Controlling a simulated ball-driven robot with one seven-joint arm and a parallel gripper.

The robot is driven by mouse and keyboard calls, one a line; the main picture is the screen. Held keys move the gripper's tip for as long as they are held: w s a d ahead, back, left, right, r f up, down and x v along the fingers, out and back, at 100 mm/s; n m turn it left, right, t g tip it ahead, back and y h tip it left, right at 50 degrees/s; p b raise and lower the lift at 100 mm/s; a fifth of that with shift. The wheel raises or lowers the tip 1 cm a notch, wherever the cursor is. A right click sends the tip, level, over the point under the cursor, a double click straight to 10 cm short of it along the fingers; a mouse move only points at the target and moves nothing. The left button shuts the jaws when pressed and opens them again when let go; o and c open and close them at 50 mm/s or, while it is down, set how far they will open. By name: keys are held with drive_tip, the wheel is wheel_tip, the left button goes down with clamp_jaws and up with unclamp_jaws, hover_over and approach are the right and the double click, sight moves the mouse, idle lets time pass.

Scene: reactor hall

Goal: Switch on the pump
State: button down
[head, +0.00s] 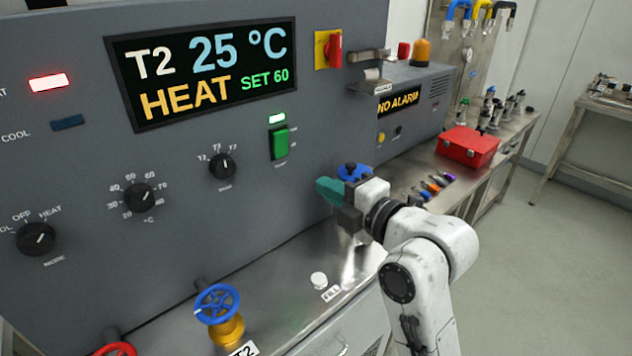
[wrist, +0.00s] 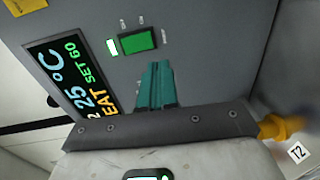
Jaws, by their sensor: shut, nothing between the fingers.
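The pump control appears to be the green rocker switch (head: 280,143) on the grey panel, with a lit green lamp (head: 277,118) just above it. The label beneath is too small to read. In the wrist view the green switch (wrist: 138,41) and its lit lamp (wrist: 112,47) lie beyond the fingertips. My gripper (head: 322,188) has teal fingers, shut and empty, below and to the right of the switch in the head view. The shut fingers (wrist: 156,70) also show in the wrist view, apart from the switch.
The display (head: 205,70) reads T2 25 °C, HEAT, SET 60. Knobs, including the selector (head: 222,166), sit left of the switch. A blue valve wheel (head: 217,303) stands on the steel bench below. A red box (head: 468,146) stands at right. Open floor lies right.

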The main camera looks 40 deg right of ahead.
drive_tip(key=shift+s+f, duration=0.2)
drive_tip(key=shift+s, duration=1.35)
drive_tip(key=s+a+f+m+g, duration=0.2)
drive_tip(key=s+f+m+g, duration=0.2)
drive_tip(key=f, duration=0.5)
drive_tip(key=s+a+f+m+g, duration=0.2)
drive_tip(key=s+f+m+g, duration=0.15)
drive_tip(key=f, duration=0.55)
drive_tip(key=s+a+f+m+g, duration=0.2)
drive_tip(key=s+f+m+g, duration=0.25)
drive_tip(key=f, duration=0.45)
drive_tip(key=s+f+m+g, duration=0.4)
drive_tip(key=s+f+m, duration=0.2)
drive_tip(key=s, duration=0.5)
drive_tip(key=shift+s+a+f+m, duration=0.25)
drive_tip(key=shift+s+f+m, duration=0.05)
drive_tip(key=shift+s, duration=0.05)
idle(2.3)
